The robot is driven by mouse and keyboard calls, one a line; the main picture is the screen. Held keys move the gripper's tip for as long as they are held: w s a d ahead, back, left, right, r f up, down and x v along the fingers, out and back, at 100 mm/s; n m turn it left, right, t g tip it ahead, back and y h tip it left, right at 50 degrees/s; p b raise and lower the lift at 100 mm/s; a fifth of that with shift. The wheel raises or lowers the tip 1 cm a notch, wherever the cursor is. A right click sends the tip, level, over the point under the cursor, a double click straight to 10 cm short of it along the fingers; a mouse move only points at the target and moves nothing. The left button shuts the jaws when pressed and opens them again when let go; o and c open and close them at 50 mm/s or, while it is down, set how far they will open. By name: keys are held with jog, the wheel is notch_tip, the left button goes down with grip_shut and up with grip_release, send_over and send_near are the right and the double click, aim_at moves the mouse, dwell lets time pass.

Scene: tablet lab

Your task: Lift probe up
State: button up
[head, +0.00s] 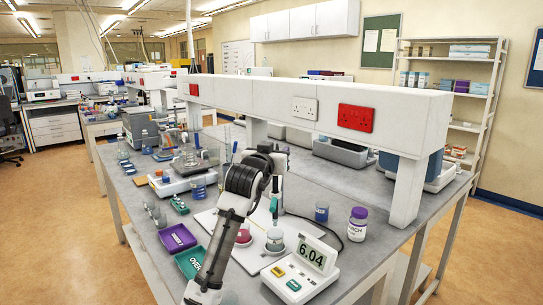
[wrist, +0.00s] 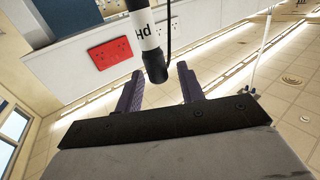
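The pH probe (wrist: 147,35), with a white "pH" label and a dark end, shows in the wrist view. My gripper (wrist: 160,88) has its two dark fingers apart, with the probe's end between or just beyond them and gaps at both sides. No contact is visible. In the head view, my gripper (head: 278,160) is small and partly hidden by my wrist. The pH meter (head: 303,270) reads 6.04.
A beaker of pink liquid (head: 243,234) stands left of the teal one. Purple (head: 177,238) and green trays (head: 189,262) lie at left. A white socket shelf (head: 270,103) spans the bench behind.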

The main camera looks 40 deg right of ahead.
jog(key=b+v, duration=0.4)
jog(key=v, duration=0.9)
jog(key=shift+s+a+b, duration=0.15)
jog(key=shift+a+b, duration=0.15)
